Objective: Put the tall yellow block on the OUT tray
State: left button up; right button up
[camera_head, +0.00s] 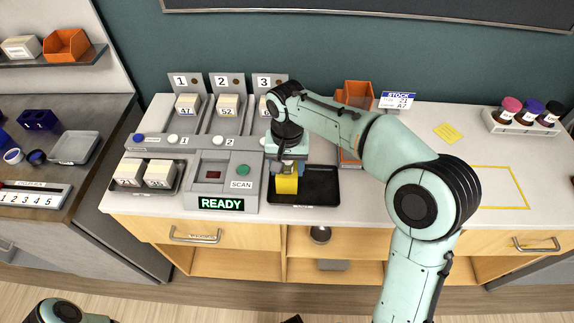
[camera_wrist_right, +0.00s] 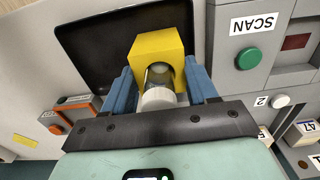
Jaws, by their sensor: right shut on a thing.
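My right gripper (camera_head: 287,168) points down over the left part of a black tray (camera_head: 322,186) beside the scan station. It is shut on the yellow block (camera_head: 287,185). In the right wrist view the yellow block (camera_wrist_right: 148,44) sits between the blue fingers (camera_wrist_right: 162,88), with a grey and white round part showing in its near side. The black tray (camera_wrist_right: 90,50) lies behind it there. I cannot tell whether the block touches the tray floor. The tray's front label is too small to read. My left gripper is not seen.
The scan station (camera_head: 221,188) with its READY display stands just left of the tray. A tray of pale blocks (camera_head: 149,174) is further left. An orange bin (camera_head: 356,95) stands behind my right arm. The counter right of the arm is mostly clear, with a yellow outline (camera_head: 497,187).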

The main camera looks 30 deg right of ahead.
jog(key=shift+f, duration=0.2)
jog(key=o, duration=1.5)
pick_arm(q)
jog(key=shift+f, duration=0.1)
pick_arm(e)
jog(key=shift+r, duration=0.2)
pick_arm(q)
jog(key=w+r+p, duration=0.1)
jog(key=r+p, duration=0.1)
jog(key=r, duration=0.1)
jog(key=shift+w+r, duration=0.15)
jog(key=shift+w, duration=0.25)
pick_arm(e)
notch_tip(320, 180, up, 12)
jog(key=shift+r, duration=0.1)
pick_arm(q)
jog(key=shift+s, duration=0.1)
